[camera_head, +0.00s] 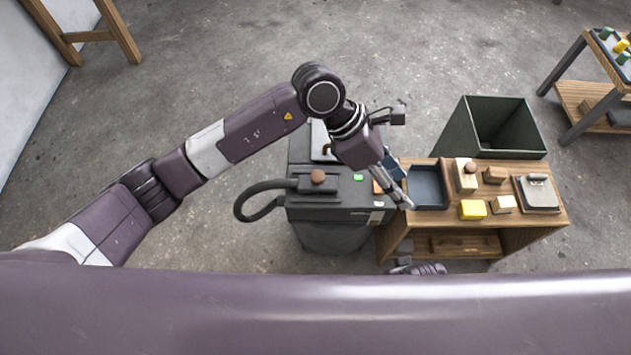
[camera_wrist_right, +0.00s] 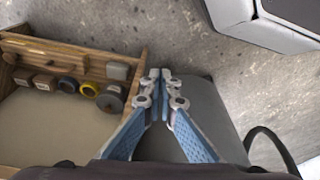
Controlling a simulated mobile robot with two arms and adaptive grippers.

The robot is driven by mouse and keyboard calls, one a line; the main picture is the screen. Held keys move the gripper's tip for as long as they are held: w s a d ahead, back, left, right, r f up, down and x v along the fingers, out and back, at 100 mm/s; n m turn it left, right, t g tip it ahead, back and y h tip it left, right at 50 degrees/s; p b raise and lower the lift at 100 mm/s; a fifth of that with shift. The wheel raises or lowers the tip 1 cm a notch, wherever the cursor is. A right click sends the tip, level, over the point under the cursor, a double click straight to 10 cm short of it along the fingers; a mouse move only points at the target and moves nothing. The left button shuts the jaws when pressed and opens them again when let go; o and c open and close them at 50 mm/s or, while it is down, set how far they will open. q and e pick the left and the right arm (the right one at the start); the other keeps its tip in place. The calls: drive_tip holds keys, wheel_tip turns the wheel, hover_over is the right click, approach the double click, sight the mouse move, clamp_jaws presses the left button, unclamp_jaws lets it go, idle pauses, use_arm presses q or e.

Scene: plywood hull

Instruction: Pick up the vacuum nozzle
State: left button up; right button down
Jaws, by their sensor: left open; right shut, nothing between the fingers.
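A dark grey box-shaped machine (camera_head: 345,215) stands left of the wooden bench in the head view, with a black hose (camera_head: 243,203) looping from its left side. I cannot pick out the vacuum nozzle for certain. My left gripper (camera_head: 404,184) is open, over the machine's right edge and the left end of the bench. A small orange patch (camera_head: 378,187) shows beside its fingers. In the right wrist view my right gripper (camera_wrist_right: 160,74) is shut and empty, above a dark grey surface (camera_wrist_right: 205,100). A black hose-like curve (camera_wrist_right: 272,140) shows at right there.
The wooden bench (camera_head: 400,238) carries a dark blue tray (camera_head: 428,187), a yellow block (camera_head: 473,209), small wooden pieces and a metal plate (camera_head: 538,193). A dark green bin (camera_head: 455,132) stands behind it. A wooden rack (camera_wrist_right: 70,52) holds several small round parts. Open floor lies behind.

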use_arm(q)
drive_tip(key=w+a+f+t+y, duration=0.1)
drive_tip(key=w+a+f+y, duration=0.2)
drive_tip(key=a, duration=0.2)
drive_tip(key=t+y, duration=0.1)
drive_tip(key=y, duration=0.4)
hover_over(319, 175)
drive_tip(key=shift+d+f+m, duration=0.1)
drive_tip(key=shift+f+m, duration=0.3)
drive_tip(key=shift+f, duration=0.25)
wheel_tip(319, 175, down, 6)
drive_tip(key=shift+f+b, duration=0.2)
drive_tip(key=shift+b, duration=0.15)
drive_tip(key=shift+f, duration=0.55)
clamp_jaws()
use_arm(e)
drive_tip(key=shift+f, duration=0.1)
use_arm(q)
drive_tip(key=shift+r, duration=0.15)
use_arm(e)
drive_tip(key=shift+w, duration=0.1)
